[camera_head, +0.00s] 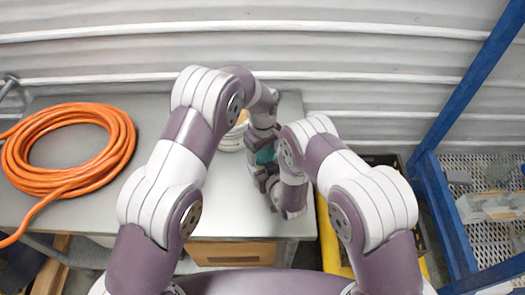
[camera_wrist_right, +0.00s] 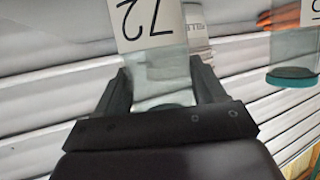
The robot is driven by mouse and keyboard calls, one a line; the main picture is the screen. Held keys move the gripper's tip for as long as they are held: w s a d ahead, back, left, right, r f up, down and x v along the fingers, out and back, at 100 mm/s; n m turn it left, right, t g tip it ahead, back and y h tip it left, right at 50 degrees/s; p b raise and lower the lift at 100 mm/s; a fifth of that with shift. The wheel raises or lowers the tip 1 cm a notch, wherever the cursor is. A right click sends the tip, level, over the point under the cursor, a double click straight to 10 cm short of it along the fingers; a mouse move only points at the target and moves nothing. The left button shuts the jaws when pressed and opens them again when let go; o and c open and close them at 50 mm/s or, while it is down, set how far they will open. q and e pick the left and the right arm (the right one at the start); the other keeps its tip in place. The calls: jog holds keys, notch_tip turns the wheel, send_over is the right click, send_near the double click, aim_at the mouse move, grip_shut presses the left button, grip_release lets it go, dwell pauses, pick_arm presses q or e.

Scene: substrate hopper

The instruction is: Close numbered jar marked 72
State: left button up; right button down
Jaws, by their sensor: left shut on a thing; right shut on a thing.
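In the right wrist view, a clear glass jar with a white label marked 72 (camera_wrist_right: 150,25) appears upside down. It stands between the two fingers of my right gripper (camera_wrist_right: 152,88), which is shut on it. In the head view, my right gripper (camera_head: 262,172) is low over the table's right part, mostly covered by its own arm. My left gripper (camera_head: 263,135) comes down just above it, shut on a teal thing (camera_head: 265,155). That thing is mostly hidden, so I cannot tell whether it is a lid. The seating of any lid on jar 72 is not visible.
Another glass jar with a teal lid (camera_wrist_right: 291,78) shows in the right wrist view. A coiled orange hose (camera_head: 125,150) lies on the grey table (camera_head: 230,215). A blue frame (camera_head: 440,190) stands at right.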

pick_arm(q)
jog(key=m, duration=0.5)
jog(key=shift+m, duration=0.4)
jog(key=m, duration=0.5)
jog(key=shift+m, duration=0.4)
jog(key=o, duration=1.2)
jog(key=shift+c, duration=0.2)
jog(key=shift+d, duration=0.1)
jog(key=shift+r, duration=2.2)
